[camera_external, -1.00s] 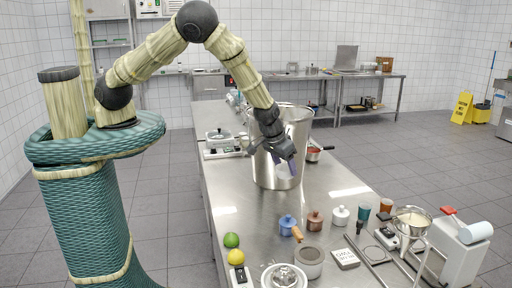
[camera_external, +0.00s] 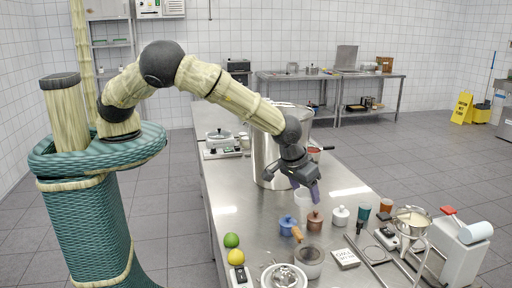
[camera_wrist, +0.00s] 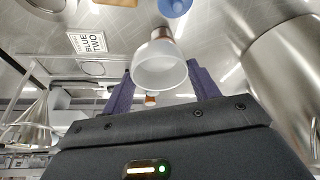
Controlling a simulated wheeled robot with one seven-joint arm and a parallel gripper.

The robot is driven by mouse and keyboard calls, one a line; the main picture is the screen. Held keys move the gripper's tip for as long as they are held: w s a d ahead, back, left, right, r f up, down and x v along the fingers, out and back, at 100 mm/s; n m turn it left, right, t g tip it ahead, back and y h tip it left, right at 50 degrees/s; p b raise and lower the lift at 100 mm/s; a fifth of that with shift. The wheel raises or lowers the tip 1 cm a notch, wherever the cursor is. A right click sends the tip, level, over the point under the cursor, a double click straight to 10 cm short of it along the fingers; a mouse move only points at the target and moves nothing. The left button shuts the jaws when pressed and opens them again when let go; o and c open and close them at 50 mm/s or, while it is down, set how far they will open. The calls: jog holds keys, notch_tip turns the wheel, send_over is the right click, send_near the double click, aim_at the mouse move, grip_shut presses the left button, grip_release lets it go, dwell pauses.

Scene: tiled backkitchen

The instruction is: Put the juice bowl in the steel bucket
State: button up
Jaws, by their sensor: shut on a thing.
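The juice bowl, which I take to be the white, cup-like vessel (camera_wrist: 160,70), is between the purple fingers of my gripper (camera_wrist: 162,88) in the wrist view, its round mouth toward the camera. In the external view my gripper (camera_external: 306,188) is shut on it above the table, and the white bowl (camera_external: 302,205) shows partly below the fingers. No contents can be made out. The steel bucket (camera_external: 263,160) is a tall, shiny vessel standing just behind and left of my gripper. It also shows at the right of the wrist view (camera_wrist: 285,75). Its inside is hidden.
A blue lidded pot (camera_external: 287,226), a copper pot (camera_external: 314,222) and a white pot (camera_external: 340,215) stand close in front of my gripper. A red-filled saucepan (camera_external: 314,150) is beside the bucket. The table's left front (camera_external: 228,205) is clear.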

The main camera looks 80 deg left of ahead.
dwell(0.6)
notch_tip(320, 180, up, 25)
jog(key=w+a+f+m+h+b, duration=0.1)
jog(key=w+a+m, duration=0.1)
jog(key=a, duration=0.4)
jog(key=w+a+f+m+h+b, duration=0.1)
jog(key=w+a+f+m, duration=0.1)
jog(key=a, duration=0.5)
jog(key=shift+w+a+m+b, duration=0.2)
jog(key=shift+w+m+b, duration=0.25)
jog(key=shift+w, duration=0.4)
jog(key=a+m, duration=0.1)
jog(key=a, duration=0.1)
jog(key=w+a+m+h+b, duration=0.1)
jog(key=a, duration=0.2)
jog(key=a+m, duration=0.1)
jog(key=a, duration=0.1)
jog(key=shift+w+a+m, duration=0.2)
jog(key=shift+m, duration=0.05)
jog(key=shift+a+r+m+g+h+b, duration=0.6)
jog(key=shift+a+r+m+h+b, duration=1.4)
jog(key=shift+a, duration=3.65)
notch_tip(320, 180, down, 18)
jog(key=shift+s+d+f+m+y+p, duration=0.1)
jog(key=shift+s+f+m+y+p, duration=0.1)
jog(key=shift+m+y+p, duration=0.5)
